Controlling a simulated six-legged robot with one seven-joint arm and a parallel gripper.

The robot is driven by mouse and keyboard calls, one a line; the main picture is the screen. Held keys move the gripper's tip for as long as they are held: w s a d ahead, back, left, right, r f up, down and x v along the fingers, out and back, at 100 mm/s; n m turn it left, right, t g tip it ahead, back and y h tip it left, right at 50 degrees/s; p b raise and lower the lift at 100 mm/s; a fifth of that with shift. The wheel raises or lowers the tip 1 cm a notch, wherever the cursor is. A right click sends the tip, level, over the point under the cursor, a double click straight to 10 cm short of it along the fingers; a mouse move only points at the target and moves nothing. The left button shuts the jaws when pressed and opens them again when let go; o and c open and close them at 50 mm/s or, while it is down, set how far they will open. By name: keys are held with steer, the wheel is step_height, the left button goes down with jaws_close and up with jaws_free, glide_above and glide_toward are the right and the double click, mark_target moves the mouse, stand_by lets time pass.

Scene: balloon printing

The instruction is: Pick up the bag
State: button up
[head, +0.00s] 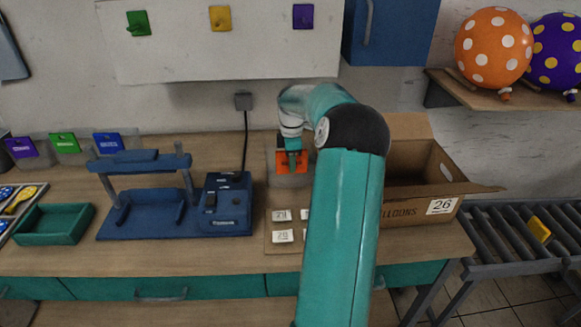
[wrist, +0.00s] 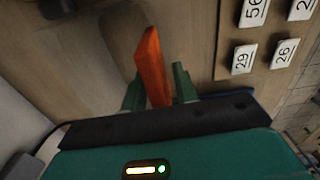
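The bag (head: 290,180) is clear and has an orange tag at its top. It is at the back of the table, just left of the cardboard box. My gripper (head: 291,150) is above it, pointing down at the tag. In the wrist view, the orange tag (wrist: 153,65) stands between the two green fingers of my gripper (wrist: 160,88).
An open cardboard box (head: 410,210) is on the right. Numbered tiles (head: 283,236) lie in front of the bag. A blue machine (head: 222,205) stands to the left, with a green tray (head: 53,224) beyond. A roller conveyor (head: 520,240) is at far right.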

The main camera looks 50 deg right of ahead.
jaws_close()
steer(key=shift+r, duration=0.1)
